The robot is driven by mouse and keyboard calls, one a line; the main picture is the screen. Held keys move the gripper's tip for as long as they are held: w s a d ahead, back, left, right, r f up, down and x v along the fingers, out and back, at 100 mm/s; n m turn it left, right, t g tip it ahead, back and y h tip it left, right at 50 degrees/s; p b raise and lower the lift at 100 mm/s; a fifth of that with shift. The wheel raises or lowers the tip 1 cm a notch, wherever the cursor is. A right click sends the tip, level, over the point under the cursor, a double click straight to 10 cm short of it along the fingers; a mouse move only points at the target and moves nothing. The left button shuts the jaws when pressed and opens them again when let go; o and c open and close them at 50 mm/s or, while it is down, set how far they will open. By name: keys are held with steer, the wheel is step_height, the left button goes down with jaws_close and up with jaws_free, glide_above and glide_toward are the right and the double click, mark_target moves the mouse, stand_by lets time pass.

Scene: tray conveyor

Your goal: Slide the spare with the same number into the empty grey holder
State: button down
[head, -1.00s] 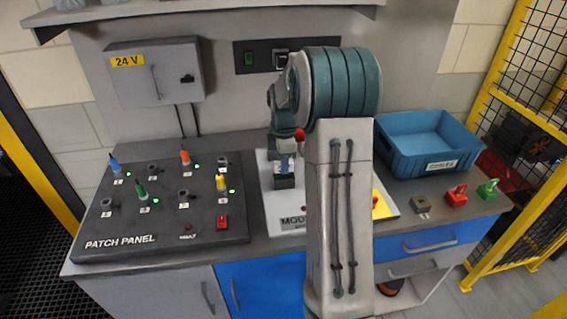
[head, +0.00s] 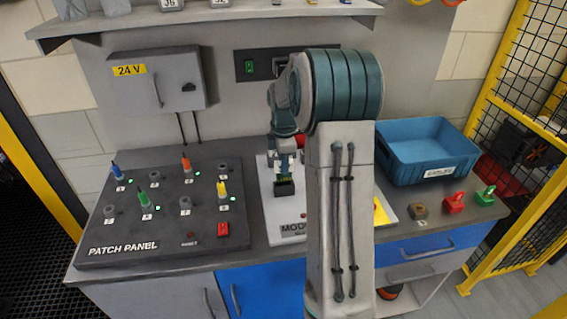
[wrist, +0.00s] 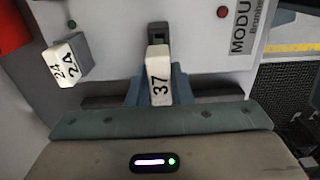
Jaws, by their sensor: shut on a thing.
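A second white block marked 24 (wrist: 60,65) with a grey body stands to the left, apart from my gripper. In the head view my gripper (head: 286,160) is over the white board, just above a dark holder (head: 285,188). My arm hides part of the board.
The patch panel (head: 130,248) with coloured plugs lies left on the bench. A blue crate (head: 425,160) stands at the right, with red (head: 453,203) and green (head: 485,196) pieces in front of it. A shelf (head: 200,18) with numbered blocks runs above.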

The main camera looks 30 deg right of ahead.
steer(key=shift+r, duration=0.1)
steer(key=shift+r+p, duration=1.45)
steer(key=shift+r, duration=0.55)
steer(key=shift+f, duration=0.1)
